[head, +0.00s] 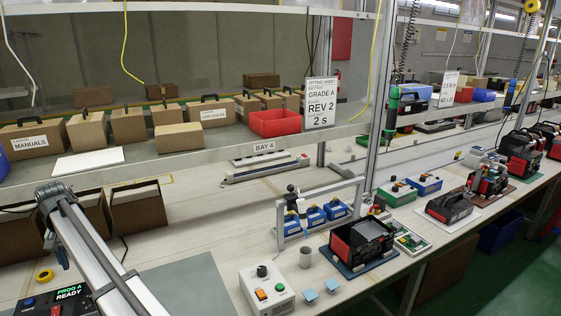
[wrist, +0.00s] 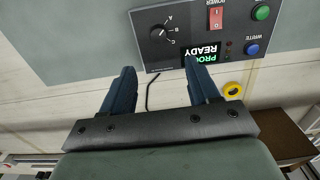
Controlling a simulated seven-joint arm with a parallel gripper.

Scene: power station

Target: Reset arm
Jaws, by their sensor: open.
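My gripper (wrist: 160,67) shows in the wrist view with its two dark blue fingers apart and nothing held between them. The fingertips point toward the front panel of a programmer box (wrist: 166,57). The panel has a dial marked A, B, C, a red power switch, a green button, a blue WRITE button and a display. The right fingertip overlaps the display. I cannot tell how far the fingers are from the panel. There the programmer box (head: 57,302) reads "PROG A READY".
A yellow ring (head: 45,276) lies near the programmer. A shelf (head: 190,155) with cartons and a red bin (head: 275,123) runs above the bench.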

